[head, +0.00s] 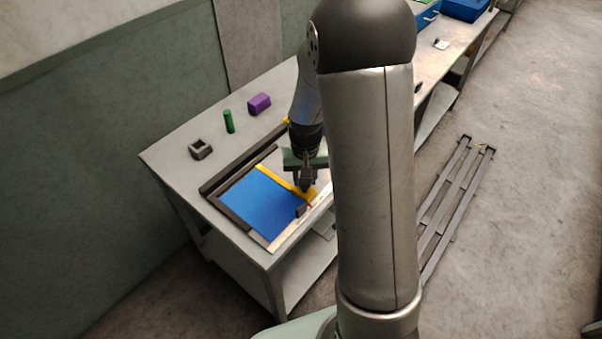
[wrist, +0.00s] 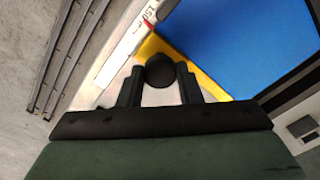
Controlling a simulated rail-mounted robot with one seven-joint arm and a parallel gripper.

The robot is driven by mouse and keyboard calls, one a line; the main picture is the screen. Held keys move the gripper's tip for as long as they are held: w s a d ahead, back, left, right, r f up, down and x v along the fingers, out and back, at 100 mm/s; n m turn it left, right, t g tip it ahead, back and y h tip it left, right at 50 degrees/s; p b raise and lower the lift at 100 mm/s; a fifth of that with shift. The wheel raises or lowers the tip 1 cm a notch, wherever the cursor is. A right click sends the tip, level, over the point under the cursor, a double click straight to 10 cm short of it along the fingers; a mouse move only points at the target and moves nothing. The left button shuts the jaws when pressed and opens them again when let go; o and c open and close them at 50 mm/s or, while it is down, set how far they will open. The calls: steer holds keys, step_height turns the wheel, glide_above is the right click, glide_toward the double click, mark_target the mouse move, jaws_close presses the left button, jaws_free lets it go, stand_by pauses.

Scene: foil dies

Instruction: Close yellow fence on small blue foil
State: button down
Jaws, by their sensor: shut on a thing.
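The blue foil (head: 258,203) lies flat in a frame on the near end of the bench. It also shows in the wrist view (wrist: 240,38). The yellow fence (head: 273,173) runs along the foil's upper right edge. In the wrist view the yellow fence (wrist: 148,49) borders the blue with no clear gap visible. My gripper (head: 307,186) is low over the fence's right end. In the wrist view my gripper (wrist: 160,82) has its two fingers on either side of a round black knob (wrist: 160,70) at the fence and is shut on it. The fingers hide part of the fence.
A dark rail (head: 237,172) bounds the foil's left side. A scale with a red pointer (wrist: 122,40) and a dark block (head: 301,211) lie on the opposite side. A grey hollow block (head: 201,150), green cylinder (head: 229,122) and purple block (head: 259,104) stand behind.

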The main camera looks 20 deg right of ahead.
steer(key=c, duration=1)
jaws_free()
step_height(320, 180, up, 18)
steer(key=shift+f+b, duration=0.25)
steer(key=shift+b, duration=0.8)
steer(key=s+a+f+n, duration=0.1)
steer(key=s, duration=0.5)
steer(key=s+a+f+n, duration=0.1)
steer(key=s+a+f, duration=0.1)
steer(key=s, duration=0.5)
steer(key=s+a+f, duration=0.1)
steer(key=s, duration=0.6)
steer(key=shift+s+a+f+n+t, duration=0.1)
steer(key=shift+a+f+n+t, duration=0.05)
steer(key=shift+a+n+t, duration=0.25)
